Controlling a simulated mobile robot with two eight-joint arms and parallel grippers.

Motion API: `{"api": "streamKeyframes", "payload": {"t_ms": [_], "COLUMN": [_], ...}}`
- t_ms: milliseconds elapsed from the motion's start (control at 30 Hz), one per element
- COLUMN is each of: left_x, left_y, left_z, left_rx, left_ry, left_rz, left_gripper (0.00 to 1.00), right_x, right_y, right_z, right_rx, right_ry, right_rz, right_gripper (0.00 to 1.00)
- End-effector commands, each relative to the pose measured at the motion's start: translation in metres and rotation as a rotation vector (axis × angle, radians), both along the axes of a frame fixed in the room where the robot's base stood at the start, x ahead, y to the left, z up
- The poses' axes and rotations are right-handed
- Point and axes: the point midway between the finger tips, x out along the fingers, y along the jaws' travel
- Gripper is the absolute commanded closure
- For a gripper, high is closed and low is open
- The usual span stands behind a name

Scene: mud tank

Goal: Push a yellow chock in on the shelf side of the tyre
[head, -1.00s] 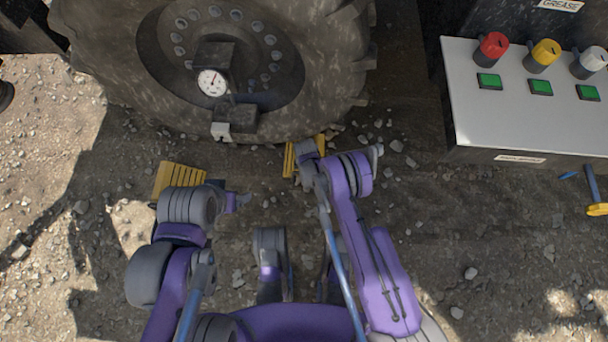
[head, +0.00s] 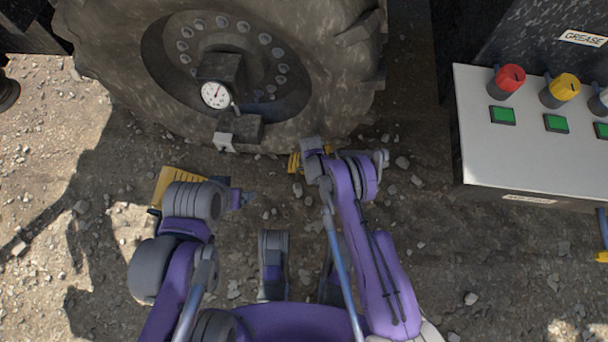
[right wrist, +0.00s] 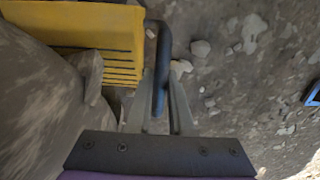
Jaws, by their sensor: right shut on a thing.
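The big tyre (head: 320,110) stands at the top of the head view. A yellow chock (head: 294,161) lies at its lower right edge, on the side of the grey shelf, mostly hidden by my right gripper (head: 316,152). In the right wrist view the chock (right wrist: 85,28) sits close against the tyre (right wrist: 35,105); I cannot tell if they touch. My right gripper (right wrist: 158,105) is shut on the chock's dark bar handle (right wrist: 163,65). A second yellow chock (head: 178,181) lies at the left, partly behind my left arm. My left gripper (head: 245,199) is beside it, fingers unclear.
The grey shelf (head: 540,165) with red (head: 507,79) and yellow (head: 560,91) knobs and green buttons stands at the right. A dial gauge (head: 215,95) is on the wheel hub. Loose stones cover the ground, which is open between shelf and tyre.

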Motion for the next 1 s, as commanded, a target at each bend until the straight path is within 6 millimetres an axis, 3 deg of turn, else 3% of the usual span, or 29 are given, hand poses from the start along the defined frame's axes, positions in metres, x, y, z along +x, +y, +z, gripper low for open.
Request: {"api": "streamKeyframes", "payload": {"t_ms": [800,833,1000], "left_x": [0.000,0.000,0.000], "left_y": [0.000,0.000,0.000], "left_z": [0.000,0.000,0.000], "left_rx": [0.000,0.000,0.000], "left_ry": [0.000,0.000,0.000], "left_rz": [0.000,0.000,0.000], "left_gripper": [0.15,0.15,0.15], "right_x": [0.000,0.000,0.000], "right_y": [0.021,0.021,0.021], "right_z": [0.000,0.000,0.000], "right_rx": [0.001,0.001,0.000], "right_ry": [0.002,0.002,0.002], "right_rz": [0.002,0.002,0.001], "right_gripper": [1.00,0.77,0.46]}}
